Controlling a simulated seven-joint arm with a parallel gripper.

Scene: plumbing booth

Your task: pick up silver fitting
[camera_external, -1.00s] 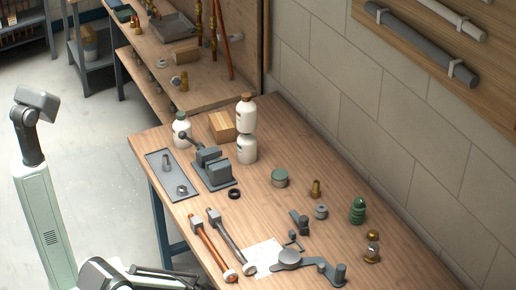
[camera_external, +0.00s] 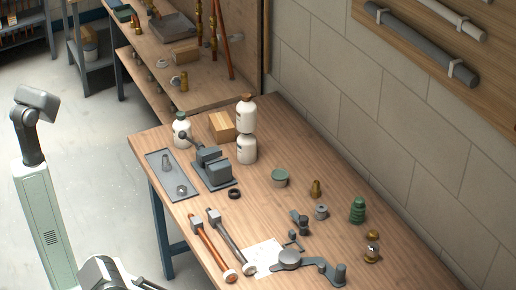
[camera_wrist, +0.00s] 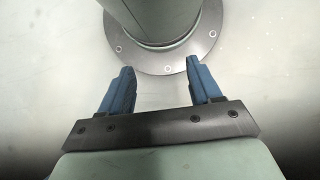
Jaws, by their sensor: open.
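Several silver-grey pieces could be the silver fitting. A short grey cylindrical fitting (camera_external: 320,212) stands on the wooden workbench, right of centre. A silver-and-brass fitting (camera_external: 372,252) stands further right, near the wall side. A small grey upright piece (camera_external: 166,162) and a silver ring-shaped nut (camera_external: 181,190) are on the grey tray (camera_external: 178,178) at the bench's left end. My gripper (camera_wrist: 160,68) shows in the wrist view with its two blue fingers apart and nothing between them. It faces my base and the pale floor, away from the bench. None of the fittings shows in the wrist view.
A grey vise (camera_external: 212,168), white bottles (camera_external: 246,148) and a wooden block (camera_external: 222,127) stand at the bench's far end. Two pipe-like tools (camera_external: 212,246), a paper sheet (camera_external: 262,256) and a grey lever-shaped part (camera_external: 312,265) lie near the front. A green fitting (camera_external: 357,211) stands at right.

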